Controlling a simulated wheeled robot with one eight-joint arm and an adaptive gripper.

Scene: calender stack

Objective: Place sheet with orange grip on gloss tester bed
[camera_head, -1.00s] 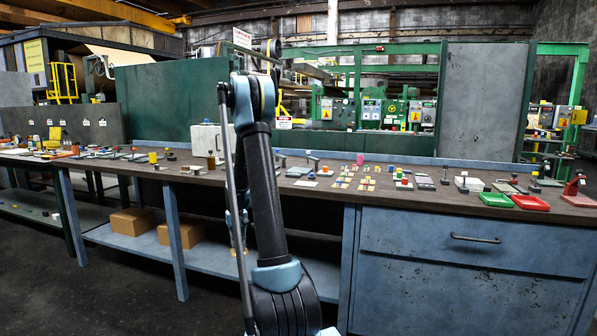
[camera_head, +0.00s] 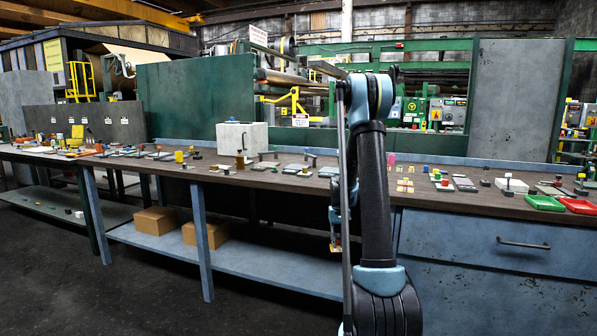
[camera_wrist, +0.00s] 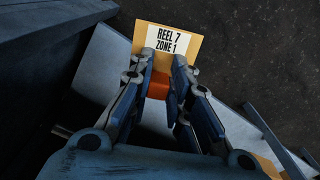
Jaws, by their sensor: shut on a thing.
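My gripper (camera_wrist: 163,72) is shut on the orange grip (camera_wrist: 158,86) of a small tan sheet (camera_wrist: 195,55). The sheet carries a white label reading "REEL 7 ZONE 1" and sticks out past the fingertips in the wrist view. In the head view my gripper (camera_head: 336,226) hangs in front of the bench, below the worktop, with the sheet (camera_head: 336,247) small beneath it. A pale grey box (camera_head: 230,136) stands on the bench left of my arm; I cannot tell whether it is the gloss tester. No tester bed is clearly recognisable.
The long bench (camera_head: 285,180) holds many small items, with green (camera_head: 544,203) and red (camera_head: 579,206) trays at right. Cardboard boxes (camera_head: 157,219) sit on its lower shelf (camera_head: 240,262). A blue drawer cabinet (camera_head: 470,265) is at right. The floor at lower left is clear.

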